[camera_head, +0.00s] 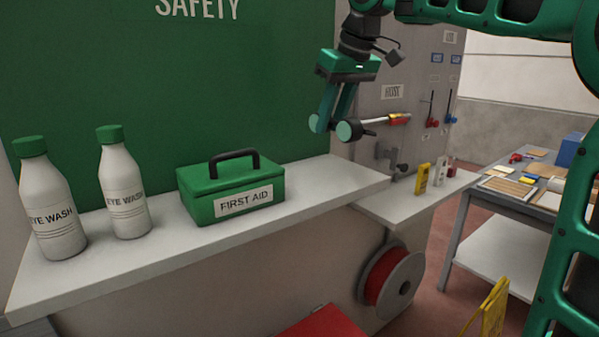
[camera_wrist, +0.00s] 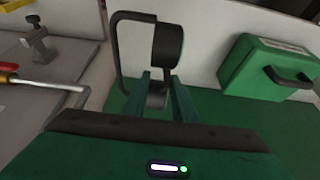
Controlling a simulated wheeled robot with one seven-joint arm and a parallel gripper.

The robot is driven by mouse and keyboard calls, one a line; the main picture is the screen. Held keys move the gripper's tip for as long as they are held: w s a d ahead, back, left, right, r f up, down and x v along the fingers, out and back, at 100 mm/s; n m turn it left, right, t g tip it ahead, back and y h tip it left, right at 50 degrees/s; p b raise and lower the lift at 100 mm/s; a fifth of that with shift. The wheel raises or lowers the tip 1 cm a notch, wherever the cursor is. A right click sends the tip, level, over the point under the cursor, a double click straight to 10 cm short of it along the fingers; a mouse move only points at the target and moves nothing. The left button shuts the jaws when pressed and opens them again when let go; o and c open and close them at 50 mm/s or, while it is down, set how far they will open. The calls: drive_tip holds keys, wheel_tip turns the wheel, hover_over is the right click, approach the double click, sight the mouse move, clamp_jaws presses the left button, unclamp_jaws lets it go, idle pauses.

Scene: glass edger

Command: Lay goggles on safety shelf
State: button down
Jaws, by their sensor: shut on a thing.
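The goggles (camera_head: 348,131) have round teal lenses and a black band. They hang between the fingers of my gripper (camera_head: 335,112), above the right end of the white safety shelf (camera_head: 300,205) and in front of the green SAFETY panel (camera_head: 100,70). In the wrist view the goggles (camera_wrist: 167,45) show as a dark round cup with a black loop, past the fingertips of my gripper (camera_wrist: 158,92). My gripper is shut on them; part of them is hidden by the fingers. The goggles look clear of the shelf surface (camera_wrist: 205,30).
A green first aid box (camera_head: 232,188) and two eye wash bottles (camera_head: 125,185) (camera_head: 50,205) stand on the shelf's middle and left. The shelf's right end is bare. A red-and-yellow-handled tool (camera_head: 390,119) sits by the grey panel at right. A lower ledge (camera_head: 400,208) adjoins the shelf.

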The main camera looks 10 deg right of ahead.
sight(345, 117)
wheel_tip(345, 117, down, 9)
drive_tip(key=shift+s+f, duration=0.1)
idle(0.4)
drive_tip(key=c, duration=1.4)
unclamp_jaws()
drive_tip(key=shift+c, duration=0.2)
drive_tip(key=v, duration=1.1)
drive_tip(key=shift+s+r, duration=0.1)
drive_tip(key=shift+r, duration=0.15)
drive_tip(key=shift+s+d+r, duration=0.1)
drive_tip(key=shift+s+r, duration=0.05)
drive_tip(key=shift+r, duration=0.1)
